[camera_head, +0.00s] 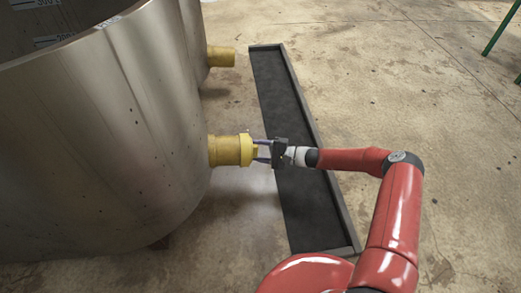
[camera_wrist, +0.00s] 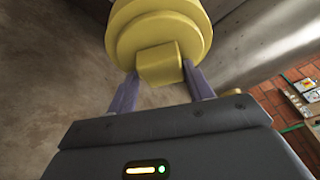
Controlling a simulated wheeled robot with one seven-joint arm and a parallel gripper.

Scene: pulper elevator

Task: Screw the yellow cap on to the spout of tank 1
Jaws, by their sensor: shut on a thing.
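The yellow cap (camera_head: 246,150) is at the open end of the near tank's spout (camera_head: 222,151), in line with it and apparently touching it. I cannot tell how far it is screwed on. The near tank (camera_head: 110,130) is a large steel vessel at the left; no number shows on it. My gripper (camera_head: 259,151) comes from the right, with its fingers shut on the cap's square knob. In the wrist view the cap (camera_wrist: 158,30) is at the top, and the fingers (camera_wrist: 160,82) are on both sides of the knob (camera_wrist: 159,65). The cap hides the spout there.
A second spout (camera_head: 221,56) sticks out from another steel tank behind. A long black tray (camera_head: 280,100) with a raised rim lies on the concrete floor under my gripper. Green legs (camera_head: 497,28) stand at the far right. The floor at the right is clear.

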